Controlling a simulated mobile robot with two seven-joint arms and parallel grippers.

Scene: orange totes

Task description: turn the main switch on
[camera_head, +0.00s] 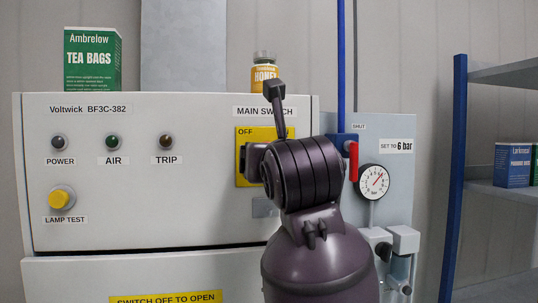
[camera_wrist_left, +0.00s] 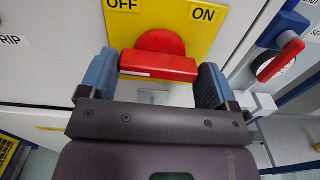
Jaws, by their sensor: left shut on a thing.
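The main switch is a red rotary handle (camera_wrist_left: 160,66) on a yellow plate (camera_head: 243,177) marked OFF at left and ON at right. In the left wrist view, the handle's bar lies level, below the round red hub and between the OFF and ON marks. My left gripper (camera_wrist_left: 156,78) has its blue fingers at both ends of the bar and is shut on it. In the head view, my dark wrist hides the handle and most of my left gripper (camera_head: 254,162). My right gripper is in neither view.
The panel has power, air and trip lamps (camera_head: 112,142) and a yellow lamp test button (camera_head: 60,198). A red shut-off lever (camera_head: 353,160) and a gauge (camera_head: 373,181) are close right of my wrist. A tea box (camera_head: 92,60) and honey jar (camera_head: 265,74) stand on top.

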